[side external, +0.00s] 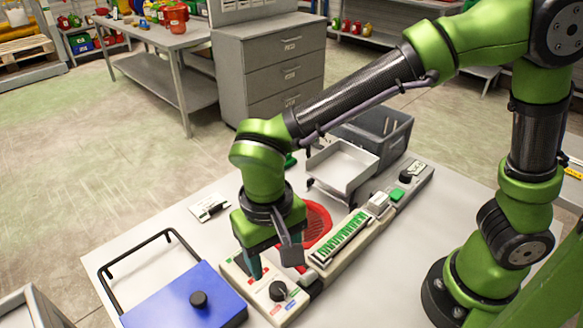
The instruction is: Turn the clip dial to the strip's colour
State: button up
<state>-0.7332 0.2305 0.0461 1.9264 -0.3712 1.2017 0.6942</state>
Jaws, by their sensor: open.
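The clip dial (278,291) is a black round knob on a cream panel (250,291) at the front of a long machine. Small coloured marks, including red, green and blue ones, lie around it; its pointer direction is too small to tell. The strip (340,238) is a row of green clips in a pale holder behind the dial, to its right. My gripper (272,264) points down, open, just above and behind the dial. It looks apart from the dial, though the exact gap cannot be told. The gripper hides part of the panel.
A red net (318,222) lies behind my gripper. A blue box (190,300) with a black knob and a black handle frame stands at the front left. A grey tray (343,168), a dark bin (375,128) and a green button (397,194) are farther back. The table's left part is mostly clear.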

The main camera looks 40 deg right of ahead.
aim_at(279, 287)
jog(key=f, duration=0.9)
jog(key=shift+d, duration=0.2)
jog(key=c, duration=1)
jog(key=shift+c, duration=0.2)
jog(key=shift+n, duration=0.3)
jog(key=n, duration=0.5)
jog(key=shift+d, duration=0.1)
jog(key=n, duration=0.6)
jog(key=shift+t, duration=0.3)
jog(key=shift+n, duration=0.3)
